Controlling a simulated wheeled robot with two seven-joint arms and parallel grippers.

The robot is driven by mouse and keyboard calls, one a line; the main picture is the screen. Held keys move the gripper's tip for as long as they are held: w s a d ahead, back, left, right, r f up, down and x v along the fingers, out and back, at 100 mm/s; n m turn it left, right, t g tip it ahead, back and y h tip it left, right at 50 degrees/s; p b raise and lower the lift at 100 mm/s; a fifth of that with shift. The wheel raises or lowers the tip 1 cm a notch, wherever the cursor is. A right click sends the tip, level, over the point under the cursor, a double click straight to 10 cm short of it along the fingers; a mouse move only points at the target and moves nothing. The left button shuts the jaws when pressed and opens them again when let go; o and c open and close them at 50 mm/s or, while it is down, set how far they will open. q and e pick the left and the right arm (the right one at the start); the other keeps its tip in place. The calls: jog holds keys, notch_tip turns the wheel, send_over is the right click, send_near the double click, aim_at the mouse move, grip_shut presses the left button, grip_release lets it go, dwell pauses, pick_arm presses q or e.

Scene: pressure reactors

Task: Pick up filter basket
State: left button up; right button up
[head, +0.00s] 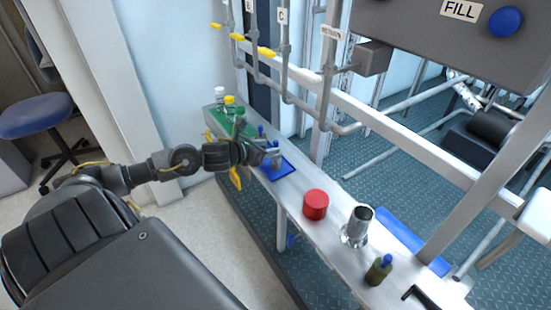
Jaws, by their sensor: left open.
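My left gripper (262,152) reaches in from the left over the bench (334,238) and is at the near side of a blue tray (283,170). A small grey metal piece (274,160) stands at the tray, close to the fingertips; it may be the filter basket, but it is partly hidden and I cannot tell for sure. I cannot tell whether the fingers touch it. An open metal cylinder with a flanged foot (358,224) stands upright farther right on the bench. My right gripper is out of view.
A red round container (316,204) stands between the tray and the metal cylinder. A dark green bottle with a blue top (379,269) stands nearer. Yellow- and white-capped bottles (230,108) stand at the far end. Pipes with yellow valve handles (267,52) rise behind the bench.

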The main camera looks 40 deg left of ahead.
aim_at(274, 142)
pick_arm(q)
jog(key=x, duration=0.3)
jog(key=shift+w+r, duration=0.2)
jog(key=shift+w, duration=0.2)
jog(key=shift+w+d+f, duration=0.1)
jog(key=shift+w+f, duration=0.2)
jog(key=shift+w, duration=0.25)
jog(key=shift+c, duration=0.2)
grip_shut()
